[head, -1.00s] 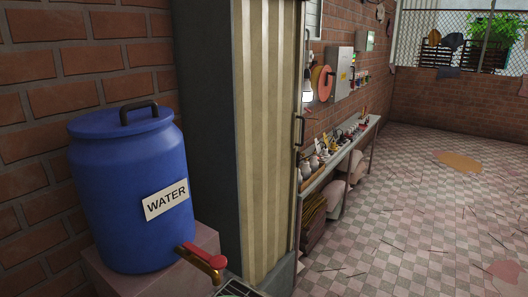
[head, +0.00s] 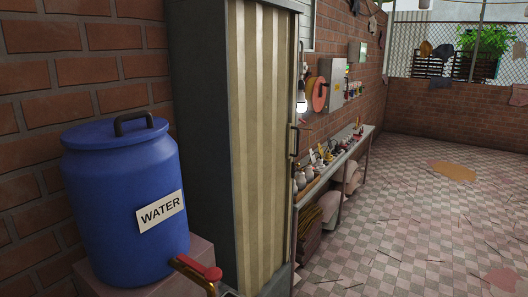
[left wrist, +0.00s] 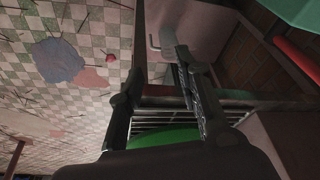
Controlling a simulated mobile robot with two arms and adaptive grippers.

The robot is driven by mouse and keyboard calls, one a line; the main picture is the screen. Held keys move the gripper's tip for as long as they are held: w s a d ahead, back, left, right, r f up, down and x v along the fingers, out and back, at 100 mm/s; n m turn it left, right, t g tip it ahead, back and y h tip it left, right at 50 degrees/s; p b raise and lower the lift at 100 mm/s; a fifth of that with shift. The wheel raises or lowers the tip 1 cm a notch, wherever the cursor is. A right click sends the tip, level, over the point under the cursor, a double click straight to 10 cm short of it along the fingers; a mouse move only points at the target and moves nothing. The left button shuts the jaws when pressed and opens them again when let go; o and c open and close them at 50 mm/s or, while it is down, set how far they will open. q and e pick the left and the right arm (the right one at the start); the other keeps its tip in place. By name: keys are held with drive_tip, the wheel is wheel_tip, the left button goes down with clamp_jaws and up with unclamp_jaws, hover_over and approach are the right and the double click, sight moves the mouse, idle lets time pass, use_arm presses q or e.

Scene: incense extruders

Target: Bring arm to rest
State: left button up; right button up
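My left gripper (left wrist: 160,85) shows in the left wrist view, its two dark fingers apart with nothing visibly held between them. A green rounded thing (left wrist: 165,139) and a metal rack (left wrist: 235,98) show beyond the fingers; I cannot tell what the green thing is. Neither gripper appears in the head view, and my right gripper is in no frame.
A blue water barrel (head: 125,205) with a red-handled tap (head: 200,268) stands at left. Beside it is a tall cabinet (head: 258,140). A cluttered bench (head: 335,165) runs along the brick wall. The tiled floor (head: 420,215) at right is mostly open, with scattered sticks.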

use_arm(q)
drive_tip(key=s+f+g+b, duration=0.1)
drive_tip(key=s+f, duration=0.1)
drive_tip(key=f, duration=1)
drive_tip(key=s+f+b, duration=0.1)
drive_tip(key=s+f, duration=0.1)
drive_tip(key=f, duration=0.9)
drive_tip(key=s+a+f+g+b, duration=0.1)
drive_tip(key=s+a+f, duration=0.2)
drive_tip(key=s+f, duration=1.2)
drive_tip(key=shift+s+f+b, duration=0.3)
drive_tip(key=shift+f+b, duration=0.05)
drive_tip(key=shift+f, duration=0.5)
